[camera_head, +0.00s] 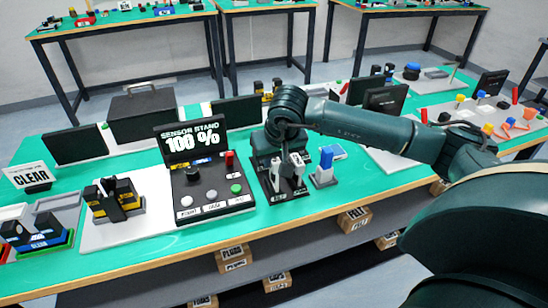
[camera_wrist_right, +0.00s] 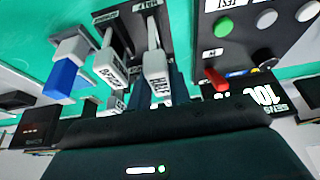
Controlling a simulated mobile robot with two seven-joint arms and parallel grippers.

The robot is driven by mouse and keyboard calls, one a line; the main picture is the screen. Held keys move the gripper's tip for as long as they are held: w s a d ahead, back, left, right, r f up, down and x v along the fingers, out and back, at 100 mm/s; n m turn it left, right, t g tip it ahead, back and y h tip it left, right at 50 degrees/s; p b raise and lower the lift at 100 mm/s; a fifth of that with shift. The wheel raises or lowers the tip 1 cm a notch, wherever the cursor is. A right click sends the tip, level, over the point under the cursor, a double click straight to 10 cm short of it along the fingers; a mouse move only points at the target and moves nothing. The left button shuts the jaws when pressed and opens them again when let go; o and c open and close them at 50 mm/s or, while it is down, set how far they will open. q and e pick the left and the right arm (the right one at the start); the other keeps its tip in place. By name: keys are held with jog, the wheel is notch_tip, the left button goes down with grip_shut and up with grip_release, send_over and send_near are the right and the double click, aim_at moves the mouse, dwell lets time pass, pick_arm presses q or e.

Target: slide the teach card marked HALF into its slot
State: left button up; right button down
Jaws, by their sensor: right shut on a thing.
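In the head view my right gripper (camera_head: 277,158) is over the stand (camera_head: 284,195), just right of the control panel. I cannot tell how deep the HALF card sits in its slot. My left gripper is not in view.
A sensor panel (camera_head: 213,198) with buttons and a screen reading 100 % stands left of the stand. A blue-topped white block (camera_head: 325,168) stands close on the right. A white plate with a black and yellow device (camera_head: 116,202) lies further left. Green table shows in front.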

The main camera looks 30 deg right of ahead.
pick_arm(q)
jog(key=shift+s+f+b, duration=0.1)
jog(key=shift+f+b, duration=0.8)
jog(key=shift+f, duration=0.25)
pick_arm(e)
jog(key=shift+f, duration=1)
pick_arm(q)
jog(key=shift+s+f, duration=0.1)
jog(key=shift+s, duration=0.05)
pick_arm(e)
jog(key=c, duration=1.2)
grip_release()
jog(key=shift+s+r, duration=0.15)
jog(key=shift+r, duration=0.45)
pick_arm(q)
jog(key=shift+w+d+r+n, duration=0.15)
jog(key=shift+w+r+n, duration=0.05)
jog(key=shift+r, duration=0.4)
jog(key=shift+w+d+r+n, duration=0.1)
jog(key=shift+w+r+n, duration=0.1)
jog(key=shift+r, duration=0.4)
pick_arm(e)
jog(key=v, duration=1.2)
jog(key=shift+s, duration=0.15)
jog(key=shift+a+f, duration=0.1)
jog(key=shift+f, duration=0.05)
